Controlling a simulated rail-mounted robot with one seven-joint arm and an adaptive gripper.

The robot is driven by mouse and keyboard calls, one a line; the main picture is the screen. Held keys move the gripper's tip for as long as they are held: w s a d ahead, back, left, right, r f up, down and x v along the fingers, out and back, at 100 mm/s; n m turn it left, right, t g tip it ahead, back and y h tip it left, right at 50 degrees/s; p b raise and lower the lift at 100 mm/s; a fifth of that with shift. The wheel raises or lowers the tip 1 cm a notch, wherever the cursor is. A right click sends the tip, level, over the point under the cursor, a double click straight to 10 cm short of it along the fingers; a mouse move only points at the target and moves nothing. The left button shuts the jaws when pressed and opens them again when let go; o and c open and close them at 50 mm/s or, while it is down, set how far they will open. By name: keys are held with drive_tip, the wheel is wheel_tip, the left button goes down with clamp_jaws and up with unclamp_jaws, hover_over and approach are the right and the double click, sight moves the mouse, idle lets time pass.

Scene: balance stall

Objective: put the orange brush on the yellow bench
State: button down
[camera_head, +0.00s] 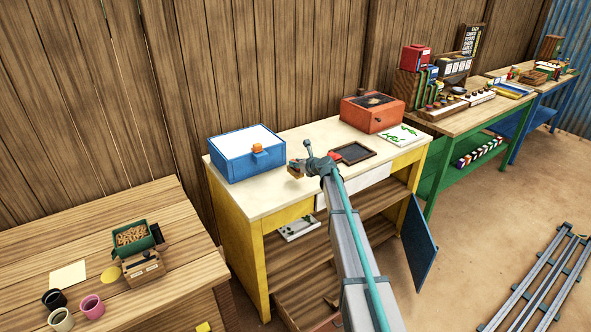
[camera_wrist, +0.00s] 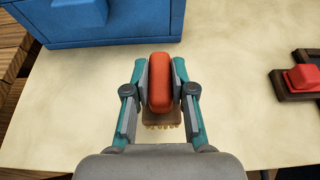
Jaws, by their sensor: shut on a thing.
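The orange brush (camera_wrist: 161,82) is between the fingers of my gripper (camera_wrist: 161,90), which is shut on its orange back. Its brown bristle side shows below the fingers in the wrist view. In the head view my gripper (camera_head: 298,168) is over the front middle of the yellow bench (camera_head: 290,140), and only a small brown part of the brush shows. The bench's pale top (camera_wrist: 230,65) fills most of the wrist view under and around the brush. I cannot tell whether the brush touches the top.
A blue box (camera_head: 246,154) stands left of my gripper on the bench. A dark-framed tray (camera_head: 356,152) with a red block (camera_wrist: 303,77) is to the right. A red-orange box (camera_head: 371,113) and a green-marked sheet (camera_head: 401,134) lie farther right. Bare top lies between box and tray.

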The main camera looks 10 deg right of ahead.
sight(295, 170)
drive_tip(key=f, duration=0.1)
drive_tip(key=f+p, duration=0.1)
drive_tip(key=f, duration=0.1)
drive_tip(key=shift+w+a+p, duration=0.2)
drive_tip(key=shift+w+p, duration=0.1)
drive_tip(key=shift+f, duration=0.35)
drive_tip(key=shift+f, duration=0.1)
drive_tip(key=c, duration=1)
unclamp_jaws()
